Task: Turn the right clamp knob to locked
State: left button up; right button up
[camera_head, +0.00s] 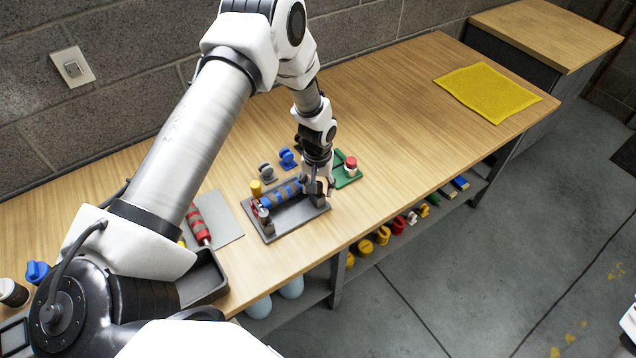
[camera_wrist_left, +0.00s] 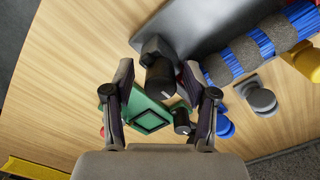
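A grey fixture tray (camera_head: 298,222) on the bench holds a blue roller with grey bands (camera_head: 281,192); the roller also shows in the wrist view (camera_wrist_left: 268,42). The right clamp knob (camera_wrist_left: 160,80) is a dark cylinder at the tray's end. In the head view it is mostly hidden by my left gripper (camera_head: 319,187). In the wrist view, my left gripper (camera_wrist_left: 158,78) is open, with its fingertips on either side of the knob. I cannot tell whether they touch it. The left clamp (camera_head: 264,215) stands at the tray's other end. My right gripper is not in view.
A green base (camera_head: 347,178) with a red-topped piece (camera_head: 351,164) sits close to the gripper. Blue (camera_head: 287,158), grey (camera_head: 266,171) and yellow (camera_head: 256,188) pieces stand behind the tray. The bench is clear toward the yellow mat (camera_head: 487,91).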

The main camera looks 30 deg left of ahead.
pick_arm(q)
notch_tip(320, 180, up, 12)
dwell(0.5)
jog(key=shift+w, duration=0.1)
